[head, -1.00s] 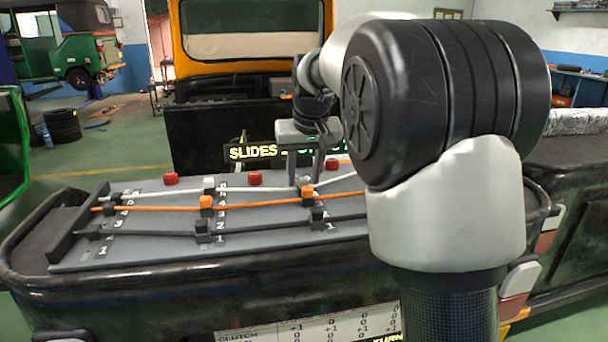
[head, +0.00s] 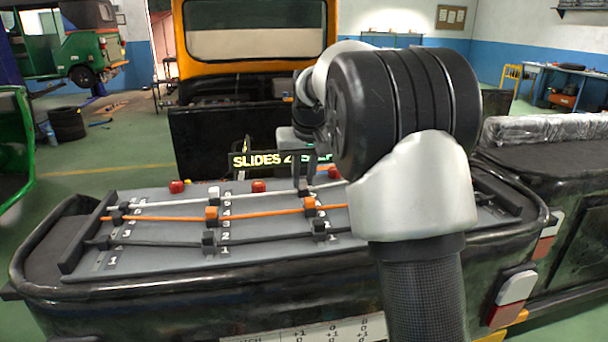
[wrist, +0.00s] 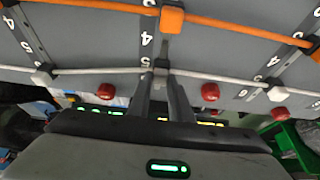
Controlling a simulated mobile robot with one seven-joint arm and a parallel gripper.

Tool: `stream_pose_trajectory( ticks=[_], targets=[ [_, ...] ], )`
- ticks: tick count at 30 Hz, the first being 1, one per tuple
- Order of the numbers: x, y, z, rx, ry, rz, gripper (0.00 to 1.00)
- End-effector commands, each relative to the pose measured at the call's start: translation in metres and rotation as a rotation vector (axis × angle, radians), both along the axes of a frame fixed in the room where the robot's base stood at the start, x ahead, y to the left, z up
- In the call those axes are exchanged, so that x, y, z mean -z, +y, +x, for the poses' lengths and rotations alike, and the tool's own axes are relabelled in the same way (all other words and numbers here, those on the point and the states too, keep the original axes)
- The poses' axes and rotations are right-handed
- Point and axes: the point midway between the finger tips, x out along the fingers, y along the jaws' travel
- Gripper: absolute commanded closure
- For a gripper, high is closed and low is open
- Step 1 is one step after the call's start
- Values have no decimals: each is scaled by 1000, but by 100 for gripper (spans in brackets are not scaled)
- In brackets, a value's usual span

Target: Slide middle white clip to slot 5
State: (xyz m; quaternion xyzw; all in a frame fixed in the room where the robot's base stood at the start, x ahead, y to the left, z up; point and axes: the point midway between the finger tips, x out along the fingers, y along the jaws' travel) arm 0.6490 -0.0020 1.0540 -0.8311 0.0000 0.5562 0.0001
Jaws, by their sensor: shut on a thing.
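The middle white clip (wrist: 161,72) sits on the white cable (wrist: 215,78) in the wrist view, between the tips of my gripper (wrist: 162,78). It is beside the number 5 of the middle column. My gripper is shut on it, and its fingers partly cover it. In the head view my gripper (head: 303,182) reaches down at the back of the grey board (head: 265,236), behind an orange clip (head: 310,203). Another white clip (head: 214,192) shows to the left. In the wrist view, white clips show on the left (wrist: 41,76) and right (wrist: 277,93).
An orange cable (head: 260,214) and a black cable (head: 265,239) with their own clips run in front of the white cable. Red knobs (head: 259,186) stand along the board's back edge. A lit sign (head: 262,160) stands behind, partly covered by my arm.

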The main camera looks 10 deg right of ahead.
Motion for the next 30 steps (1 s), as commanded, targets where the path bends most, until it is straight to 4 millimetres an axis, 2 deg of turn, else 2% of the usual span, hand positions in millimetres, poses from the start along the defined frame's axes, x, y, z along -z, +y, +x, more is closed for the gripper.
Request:
stream_pose_trajectory(
  ticks=[2,3,6,15,19,23,30],
  targets=[
    [-1,0,0,0,-3,0,100],
    [-1,0,0,0,-3,0,80],
    [-1,0,0,0,-3,0,63],
    [-1,0,0,0,-2,0,62],
    [-11,0,-3,0,-3,0,62],
    [-33,0,-12,0,-5,1,62],
    [-89,0,-34,-1,-7,0,62]
  ],
)
